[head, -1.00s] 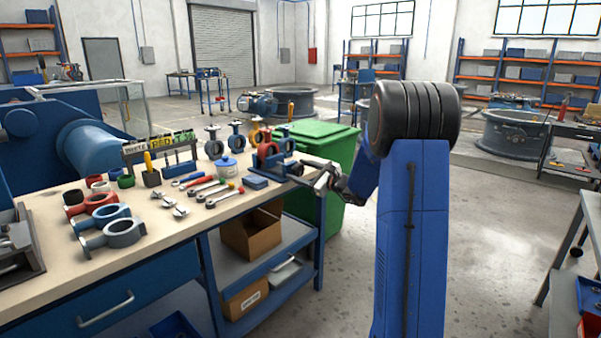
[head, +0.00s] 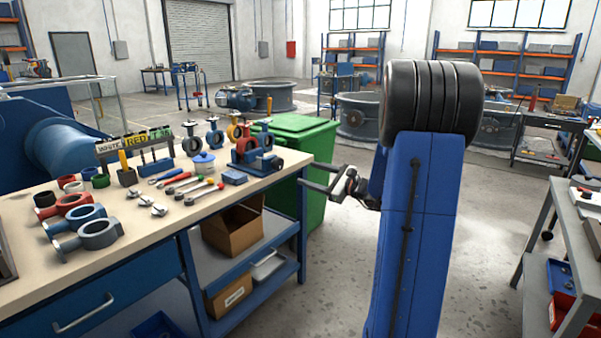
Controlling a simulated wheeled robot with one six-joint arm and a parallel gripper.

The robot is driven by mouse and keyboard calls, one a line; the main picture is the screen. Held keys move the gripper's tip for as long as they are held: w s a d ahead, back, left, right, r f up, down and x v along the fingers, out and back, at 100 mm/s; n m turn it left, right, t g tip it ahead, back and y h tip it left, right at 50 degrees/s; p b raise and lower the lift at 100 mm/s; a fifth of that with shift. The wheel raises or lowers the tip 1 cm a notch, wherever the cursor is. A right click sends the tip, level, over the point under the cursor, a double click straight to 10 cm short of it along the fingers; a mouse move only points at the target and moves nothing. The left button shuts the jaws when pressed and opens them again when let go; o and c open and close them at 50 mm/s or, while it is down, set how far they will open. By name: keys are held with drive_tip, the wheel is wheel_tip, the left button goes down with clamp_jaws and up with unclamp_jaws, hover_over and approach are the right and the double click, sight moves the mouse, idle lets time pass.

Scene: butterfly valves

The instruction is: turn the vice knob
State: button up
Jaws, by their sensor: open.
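The blue vice (head: 262,165) stands at the right end of the workbench, with a red ring-shaped part (head: 247,148) in it. A small dark part at the vice's right side may be its knob; it is too small to make out clearly. My gripper (head: 306,172) is open and empty. It is just right of the vice, past the bench's end and in front of the green bin. Its two fingers point left toward the vice, with a visible gap between them and the vice.
A green bin (head: 316,150) stands behind the bench's right end. A grey cart (head: 565,235) is at the right. The floor between is clear.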

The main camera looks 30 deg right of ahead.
drive_tip(key=shift+v, duration=1.3)
drive_tip(key=s+a+n+g+y, duration=0.2)
drive_tip(key=s+a+n+g, duration=0.15)
drive_tip(key=a, duration=0.55)
drive_tip(key=s+a+n+g+y, duration=0.2)
drive_tip(key=a+n+g, duration=0.15)
drive_tip(key=a, duration=0.65)
drive_tip(key=s+a+f+n+g+h, duration=0.1)
drive_tip(key=s+a+f+n+g, duration=0.25)
drive_tip(key=s+a+n, duration=0.55)
drive_tip(key=s+a+f+n+g+h, duration=0.1)
drive_tip(key=s+a+n+g+h, duration=0.15)
drive_tip(key=s, duration=0.35)
drive_tip(key=s+a+f+n+g+h, duration=0.1)
drive_tip(key=s+a, duration=0.2)
drive_tip(key=s, duration=0.3)
drive_tip(key=s+d+n+t+h, duration=0.1)
drive_tip(key=s+d+n+h, duration=0.4)
drive_tip(key=s+n, duration=0.2)
drive_tip(key=shift+s+d+f+t+h, duration=0.15)
drive_tip(key=shift+s+f+t+h, duration=0.3)
drive_tip(key=shift+s, duration=0.65)
